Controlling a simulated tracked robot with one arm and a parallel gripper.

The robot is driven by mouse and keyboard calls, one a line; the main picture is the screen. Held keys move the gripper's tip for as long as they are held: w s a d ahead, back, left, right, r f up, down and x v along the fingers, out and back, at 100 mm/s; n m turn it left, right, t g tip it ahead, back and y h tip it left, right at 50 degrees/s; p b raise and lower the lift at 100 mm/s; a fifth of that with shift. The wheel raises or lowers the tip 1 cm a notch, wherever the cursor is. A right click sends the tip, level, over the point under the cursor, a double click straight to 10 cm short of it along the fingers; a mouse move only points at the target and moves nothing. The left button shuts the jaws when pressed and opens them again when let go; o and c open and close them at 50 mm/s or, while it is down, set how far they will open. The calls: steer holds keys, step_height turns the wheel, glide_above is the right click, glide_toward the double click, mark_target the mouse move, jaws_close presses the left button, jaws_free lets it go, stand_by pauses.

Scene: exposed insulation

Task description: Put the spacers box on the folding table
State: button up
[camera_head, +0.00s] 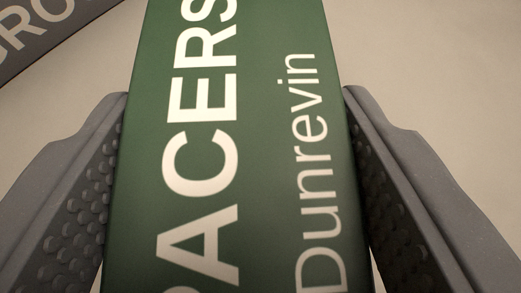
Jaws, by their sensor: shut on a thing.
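The spacers box (262,170) is green with large white letters reading "PACERS" and, beside them, "Dunrevin". It fills the middle of the view from top to bottom, and its ends run out of the picture. My gripper (236,100) has one grey, studded finger on each side of the box. The gripper is shut on the box, with the fingers against its left and right sides. The folding table cannot be made out for certain. What lies under the box is hidden.
A dark grey item (50,28) with large pale letters, partly cut off, shows at the top left corner. A plain beige surface (440,80) lies around the box, clear on the right side.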

steer(key=shift+f, duration=0.85)
steer(key=shift+r, duration=0.1)
steer(key=o, duration=1)
steer(key=shift+o, duration=0.2)
steer(key=p+v, duration=0.2)
steer(key=v, duration=1)
